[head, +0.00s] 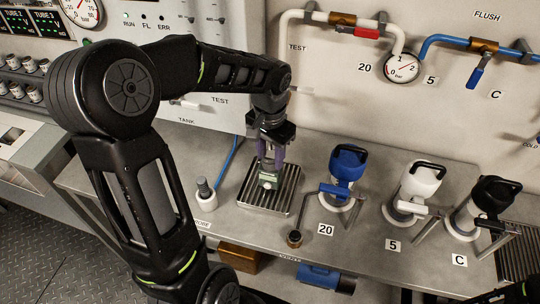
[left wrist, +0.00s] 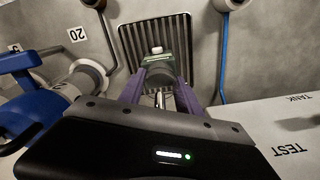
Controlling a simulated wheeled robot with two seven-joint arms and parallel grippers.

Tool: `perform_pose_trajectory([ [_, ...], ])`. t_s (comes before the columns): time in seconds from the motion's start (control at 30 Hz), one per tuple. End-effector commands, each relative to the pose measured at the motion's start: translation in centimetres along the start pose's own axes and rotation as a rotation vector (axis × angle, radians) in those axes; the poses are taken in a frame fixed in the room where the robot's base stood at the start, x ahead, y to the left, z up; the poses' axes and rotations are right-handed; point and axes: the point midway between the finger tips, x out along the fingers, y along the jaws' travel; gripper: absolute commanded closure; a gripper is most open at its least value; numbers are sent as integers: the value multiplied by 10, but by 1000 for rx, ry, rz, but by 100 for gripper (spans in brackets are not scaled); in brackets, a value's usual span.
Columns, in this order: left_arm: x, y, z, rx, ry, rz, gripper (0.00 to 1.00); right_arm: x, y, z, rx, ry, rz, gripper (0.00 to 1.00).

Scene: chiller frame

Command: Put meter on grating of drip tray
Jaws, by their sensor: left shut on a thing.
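My left gripper (head: 268,163) reaches down over the drip tray. Its purple fingers are shut on the meter (head: 267,181), a small pale, greenish-grey thing. In the left wrist view the meter (left wrist: 158,65) shows between the fingertips (left wrist: 160,92), partly hidden by them. The drip tray's slatted metal grating (head: 287,198) lies directly below, and its slats also fill the upper middle of the left wrist view (left wrist: 132,45). I cannot tell whether the meter touches the grating. My right gripper does not show.
A probe holder (head: 205,199) with a blue line stands left of the tray. Pipes and a gauge (head: 402,66) are on the wall behind.

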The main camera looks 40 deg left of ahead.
Motion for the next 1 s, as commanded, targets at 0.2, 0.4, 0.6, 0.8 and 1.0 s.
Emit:
perform_pose_trajectory([
  [0.2, 12, 3, 8, 0, -27, 10, 50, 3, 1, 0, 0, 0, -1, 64],
  [0.4, 13, 2, 8, -2, -28, 10, 38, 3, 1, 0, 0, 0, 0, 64],
  [0.6, 13, 2, 8, -3, -28, 10, 38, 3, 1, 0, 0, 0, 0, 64],
  [0.8, -1, 2, 8, -4, -29, 10, 38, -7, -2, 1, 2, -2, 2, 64],
  [1.0, -33, 2, 5, 0, -18, 7, 38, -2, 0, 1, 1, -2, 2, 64],
])
